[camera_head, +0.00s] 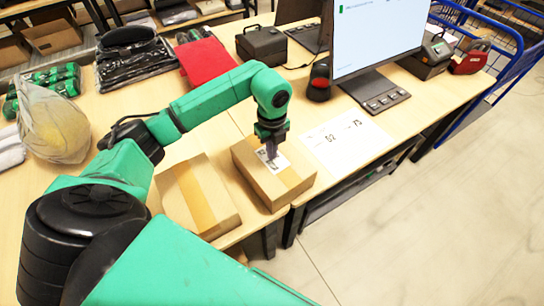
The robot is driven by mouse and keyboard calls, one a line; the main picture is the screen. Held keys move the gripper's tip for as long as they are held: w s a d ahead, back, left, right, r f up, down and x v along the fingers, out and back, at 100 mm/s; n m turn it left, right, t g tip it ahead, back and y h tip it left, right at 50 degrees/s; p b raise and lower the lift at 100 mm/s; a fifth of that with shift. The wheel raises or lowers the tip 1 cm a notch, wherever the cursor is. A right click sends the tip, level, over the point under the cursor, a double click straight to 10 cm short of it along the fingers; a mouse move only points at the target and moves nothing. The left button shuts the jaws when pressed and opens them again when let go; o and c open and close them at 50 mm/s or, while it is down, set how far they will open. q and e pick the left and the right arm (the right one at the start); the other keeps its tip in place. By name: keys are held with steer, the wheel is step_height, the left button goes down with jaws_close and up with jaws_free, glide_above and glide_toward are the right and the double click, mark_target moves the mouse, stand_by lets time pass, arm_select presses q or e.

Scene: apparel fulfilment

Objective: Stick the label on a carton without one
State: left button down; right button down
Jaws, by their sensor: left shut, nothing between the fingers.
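Two closed brown cartons lie side by side at the table's near edge. The left carton (213,207) has a tan tape strip along its top and no label shows on it. The right carton (258,179) carries a white printed label (278,163) on its top, partly hidden by my gripper. My left gripper (271,155) points down over that label, shut and empty, with its fingertips at or just above it; I cannot tell if they touch. My right gripper is not in view.
A white sheet with printed numbers (345,140) lies right of the cartons. A monitor (378,35), a black scanner (319,82) and a black label printer (262,44) stand behind. Bagged goods (53,128) and a red garment (206,60) lie at left and back.

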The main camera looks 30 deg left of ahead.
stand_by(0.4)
arm_select(q)
step_height(320, 180, up, 8)
steer(key=p, duration=0.6)
steer(key=shift+f, duration=0.15)
stand_by(0.4)
